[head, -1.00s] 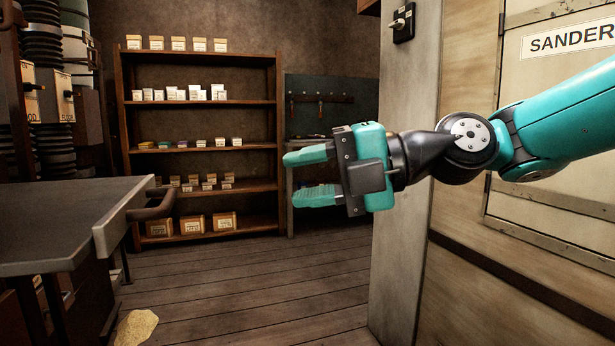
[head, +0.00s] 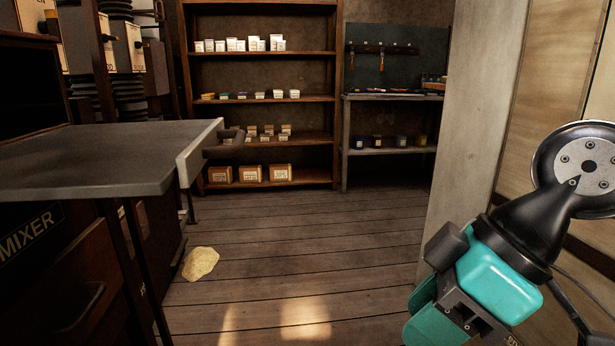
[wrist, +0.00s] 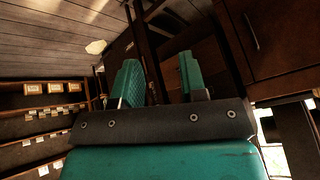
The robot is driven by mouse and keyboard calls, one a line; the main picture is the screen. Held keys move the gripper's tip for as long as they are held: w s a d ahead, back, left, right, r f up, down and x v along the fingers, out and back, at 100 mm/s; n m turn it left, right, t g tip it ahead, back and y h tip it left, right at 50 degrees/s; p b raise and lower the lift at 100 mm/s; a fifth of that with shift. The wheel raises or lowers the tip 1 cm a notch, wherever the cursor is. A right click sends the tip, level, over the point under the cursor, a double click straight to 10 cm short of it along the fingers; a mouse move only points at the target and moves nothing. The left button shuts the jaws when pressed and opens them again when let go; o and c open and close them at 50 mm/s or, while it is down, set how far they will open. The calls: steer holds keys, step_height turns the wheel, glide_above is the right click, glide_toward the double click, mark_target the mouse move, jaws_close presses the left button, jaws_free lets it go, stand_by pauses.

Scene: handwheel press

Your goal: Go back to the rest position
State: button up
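My gripper (head: 420,308) is at the lower right of the head view, with its teal fingers angled down and to the left and partly cut off by the bottom edge. In the wrist view my gripper (wrist: 160,78) shows two teal fingers standing apart with nothing between them. It is open and empty. It hangs in free space, touching nothing that I can see.
A grey metal table (head: 90,165) with a handle stands at left. A yellowish patch (head: 201,263) lies on the plank floor (head: 300,240). A wooden shelf (head: 262,108) and a grey workbench (head: 393,98) are at the back. A pale pillar (head: 472,120) stands at right.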

steer(key=s+d+f+m+h+p, duration=0.2)
steer(key=s+d+m, duration=0.15)
steer(key=m, duration=0.25)
step_height(320, 180, up, 30)
steer(key=p, duration=2.8)
steer(key=shift+s+f+g, duration=0.15)
steer(key=shift+f+g, duration=0.05)
steer(key=shift+g, duration=0.2)
steer(key=shift+s+f, duration=0.1)
